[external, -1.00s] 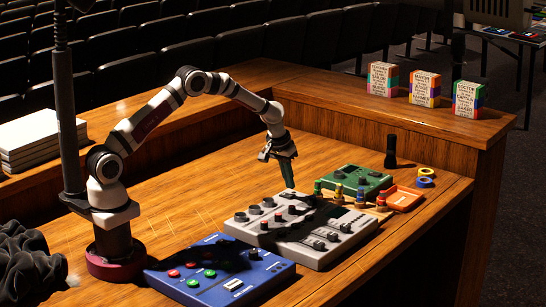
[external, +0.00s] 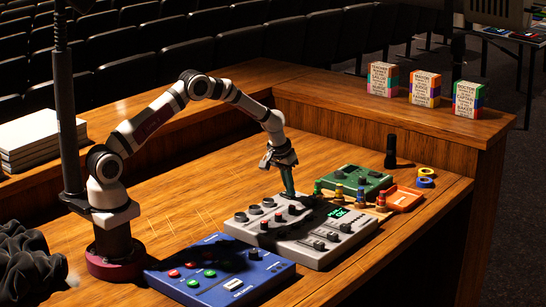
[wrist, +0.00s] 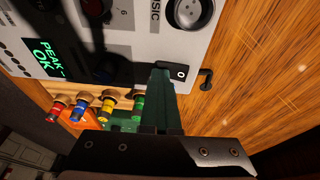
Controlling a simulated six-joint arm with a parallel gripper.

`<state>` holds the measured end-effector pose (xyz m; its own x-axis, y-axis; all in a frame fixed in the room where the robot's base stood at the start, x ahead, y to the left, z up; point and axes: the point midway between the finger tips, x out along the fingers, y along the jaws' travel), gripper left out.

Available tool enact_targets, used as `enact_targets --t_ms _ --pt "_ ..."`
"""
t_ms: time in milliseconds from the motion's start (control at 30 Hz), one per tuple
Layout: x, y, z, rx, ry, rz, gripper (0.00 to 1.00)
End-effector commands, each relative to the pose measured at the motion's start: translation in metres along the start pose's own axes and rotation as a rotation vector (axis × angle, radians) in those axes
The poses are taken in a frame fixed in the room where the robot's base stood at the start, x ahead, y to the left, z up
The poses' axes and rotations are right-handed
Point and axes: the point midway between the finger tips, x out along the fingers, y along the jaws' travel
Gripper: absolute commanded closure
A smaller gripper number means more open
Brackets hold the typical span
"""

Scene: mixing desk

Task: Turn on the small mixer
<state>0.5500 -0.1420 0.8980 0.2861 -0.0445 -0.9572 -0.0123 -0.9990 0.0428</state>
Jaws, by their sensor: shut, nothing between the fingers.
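The grey mixer (external: 285,236) lies on the wooden desk, with knobs and faders on top. Its small display (external: 338,213) glows green; in the wrist view the display (wrist: 47,57) reads "PEAK - OK". A black rocker switch (wrist: 180,73) marked "O" sits at the mixer's edge. My gripper (external: 289,193) is shut and empty, pointing down at the mixer's back edge. In the wrist view my gripper's greenish fingertips (wrist: 160,73) are at the switch and hide part of it. They appear to touch it.
A blue box with buttons (external: 258,268) lies in front. A green box (external: 373,183), an orange tray (external: 413,192) and several coloured plugs (wrist: 109,104) sit close behind the mixer. A dark upright cylinder (external: 391,152) stands beyond.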

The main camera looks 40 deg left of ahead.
Motion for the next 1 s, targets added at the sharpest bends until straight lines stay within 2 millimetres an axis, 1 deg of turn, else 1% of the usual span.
enact_targets --t_ms 233,533,633,767,833,1000 --pt "-0.004 -0.013 0.0 0.0 -0.003 -0.002 1.0" --pt "-0.005 -0.013 -0.001 0.0 -0.002 -0.002 1.0" --pt "-0.011 -0.012 -0.003 0.0 0.001 -0.001 1.0" --pt "-0.035 -0.008 -0.011 0.0 0.002 0.0 1.0" --pt "-0.052 -0.004 -0.014 0.002 0.003 0.0 1.0" --pt "-0.093 0.006 -0.013 0.001 0.002 0.0 1.0"
